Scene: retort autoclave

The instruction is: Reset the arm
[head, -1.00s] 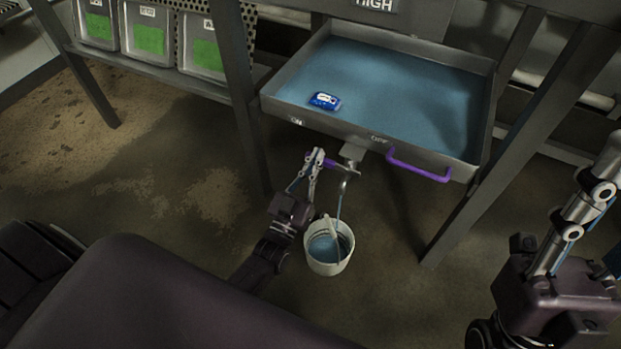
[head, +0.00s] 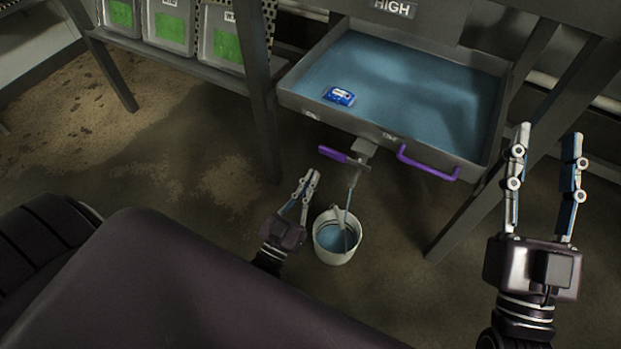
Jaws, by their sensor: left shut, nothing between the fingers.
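My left gripper (head: 309,178) is low in the middle of the head view, between the left table leg and the white bucket. Its fingers are shut and empty, a little apart from the purple valve lever (head: 334,154) under the tray. My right gripper (head: 550,138) is at the right, fingers pointing up and spread apart, with nothing between them.
A metal tray (head: 340,118) of blue liquid holds a small blue device (head: 339,96) and has a purple handle (head: 428,167). Liquid runs from its spout (head: 359,158) into the white bucket (head: 336,256) on the floor. Bins (head: 222,38) stand on the left shelf.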

